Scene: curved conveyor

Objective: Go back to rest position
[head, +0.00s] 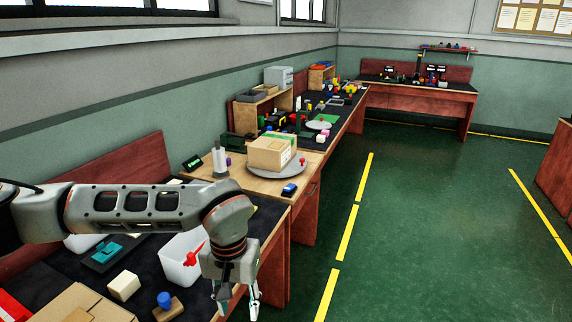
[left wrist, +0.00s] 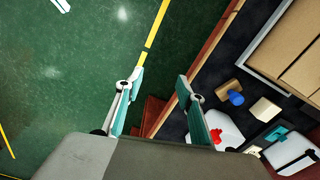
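My left gripper (head: 236,302) hangs at the end of my left arm near the front edge of the dark bench, pointing down. In the left wrist view its two fingers (left wrist: 160,98) are spread apart with nothing between them; the green floor and the bench edge show behind. My right gripper is in neither view.
A white bin (head: 178,272) with a red item stands beside the gripper. A cream block (head: 124,286), a blue knob on a wooden piece (head: 165,306) and a cardboard box (head: 82,306) lie nearby. A carton (head: 271,152) sits on a round plate farther back. The green floor (head: 420,220) is clear.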

